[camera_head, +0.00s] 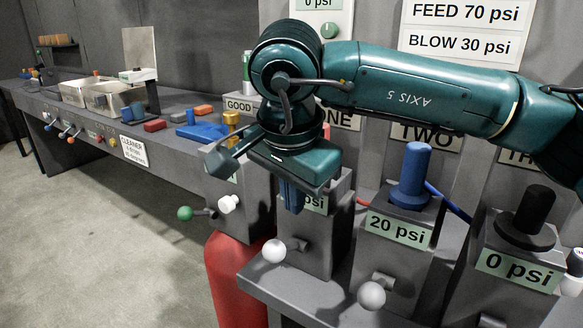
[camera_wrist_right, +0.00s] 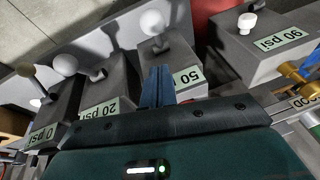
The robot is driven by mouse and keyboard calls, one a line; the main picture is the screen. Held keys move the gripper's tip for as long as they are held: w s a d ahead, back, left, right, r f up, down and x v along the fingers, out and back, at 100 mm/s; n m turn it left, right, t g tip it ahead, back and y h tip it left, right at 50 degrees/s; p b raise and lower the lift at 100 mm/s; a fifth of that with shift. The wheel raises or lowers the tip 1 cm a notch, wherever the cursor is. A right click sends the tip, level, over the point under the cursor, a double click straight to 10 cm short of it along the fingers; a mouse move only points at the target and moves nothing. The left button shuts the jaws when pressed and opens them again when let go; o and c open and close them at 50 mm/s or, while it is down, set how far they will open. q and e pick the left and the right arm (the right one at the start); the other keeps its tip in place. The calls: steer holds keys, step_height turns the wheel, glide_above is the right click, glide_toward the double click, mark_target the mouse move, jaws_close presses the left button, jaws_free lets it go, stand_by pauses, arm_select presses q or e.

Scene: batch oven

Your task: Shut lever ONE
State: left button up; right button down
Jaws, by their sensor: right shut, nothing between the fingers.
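Box ONE (camera_head: 318,250) stands under the partly hidden ONE sign (camera_head: 343,119). Its lever has a white ball (camera_head: 274,251) on a short grey stem, pointing left and toward me in the head view. The ball also shows at the top of the right wrist view (camera_wrist_right: 152,22), above the box's green label (camera_wrist_right: 189,77), which reads 50. My right gripper (camera_head: 291,205) points down over box ONE, its blue fingers shut and empty. In the right wrist view the fingers (camera_wrist_right: 158,85) are beside the label, apart from the ball. My left gripper is out of view.
Box TWO (camera_head: 408,225), with a blue knob and white ball lever (camera_head: 372,295), reads 20 psi. A black-knobbed box (camera_head: 519,240) reads 0 psi. A white knob (camera_head: 228,203), green ball (camera_head: 185,213) and red cylinder (camera_head: 236,280) are left of box ONE. The floor there is clear.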

mark_target(282, 244)
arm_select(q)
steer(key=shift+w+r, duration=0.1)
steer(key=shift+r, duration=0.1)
arm_select(e)
steer(key=shift+s+a+f, duration=0.15)
steer(key=shift+a+f, duration=0.15)
steer(key=shift+f, duration=0.4)
steer(key=shift+s+a+f, duration=0.15)
steer(key=shift+a+f, duration=0.15)
steer(key=shift+f, duration=0.4)
steer(key=shift+s+a+f, duration=0.15)
steer(key=shift+a+f, duration=0.15)
steer(key=shift+f, duration=0.4)
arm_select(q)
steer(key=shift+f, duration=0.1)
